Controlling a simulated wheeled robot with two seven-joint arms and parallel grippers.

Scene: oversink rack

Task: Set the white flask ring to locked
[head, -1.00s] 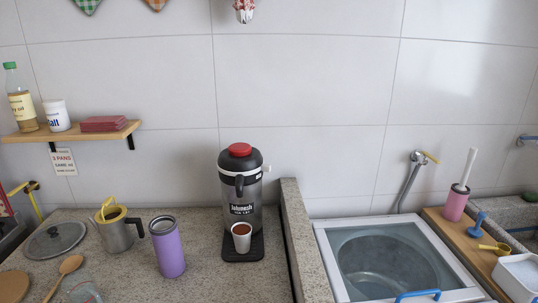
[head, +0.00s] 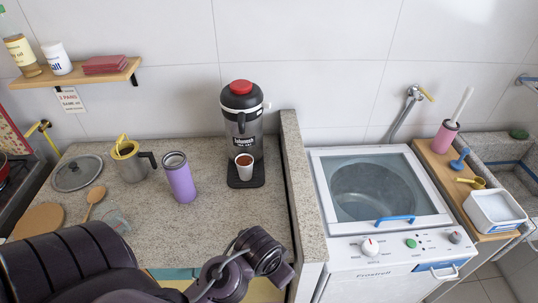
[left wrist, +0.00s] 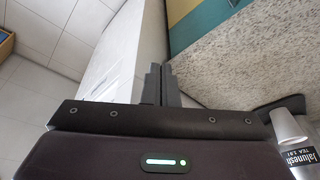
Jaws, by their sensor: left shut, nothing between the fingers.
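The flask (head: 242,122) stands on a dark base on the stone counter, with a red cap (head: 240,87) on top. A thin white ring (head: 238,108) circles its neck, with a small white tab at its right side; its marks are too small to read. A white cup of brown drink (head: 244,166) stands in front of the flask. My left gripper (left wrist: 161,84) is shut and empty, with its fingertips together. In the head view its wrist (head: 262,252) is below and in front of the flask, well apart from it. My right gripper is not in view.
A purple tumbler (head: 180,178) and a steel jug (head: 131,163) stand left of the flask. A raised stone ledge (head: 303,190) runs right of it, beside a white washing machine (head: 365,245). The counter between tumbler and flask is clear.

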